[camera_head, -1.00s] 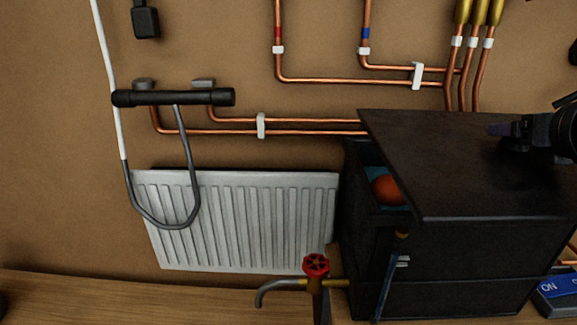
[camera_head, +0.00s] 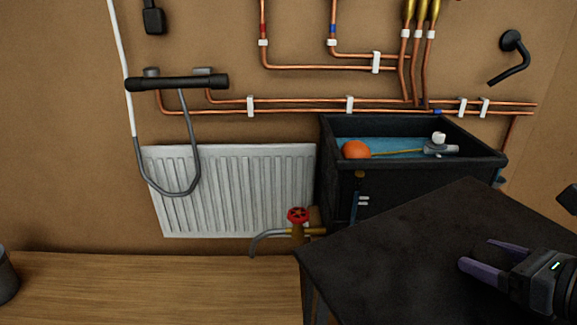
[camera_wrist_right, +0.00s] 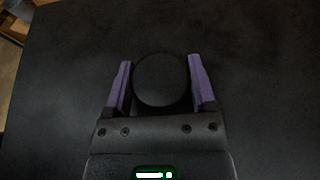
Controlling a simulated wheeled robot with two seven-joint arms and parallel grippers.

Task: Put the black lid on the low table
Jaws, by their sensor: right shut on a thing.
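The black lid (camera_head: 400,255) is a large dark flat plate at the lower right of the head view, in front of the open black tank (camera_head: 485,148). My right gripper (camera_head: 471,255) is over the lid. In the right wrist view its two purple fingers (camera_wrist_right: 160,72) stand on either side of a round black knob (camera_wrist_right: 161,80), and the lid (camera_wrist_right: 55,90) fills most of the view. A narrow dark upright part shows below the lid's left corner; I cannot tell what it belongs to. I cannot make out the low table. My left gripper is not in view.
The tank holds blue water, an orange float (camera_head: 356,149) and a grey valve (camera_head: 440,149). A tap with a red handwheel (camera_head: 298,214) stands close to the lid's left corner. A white radiator (camera_head: 235,190) and copper pipes line the wall.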

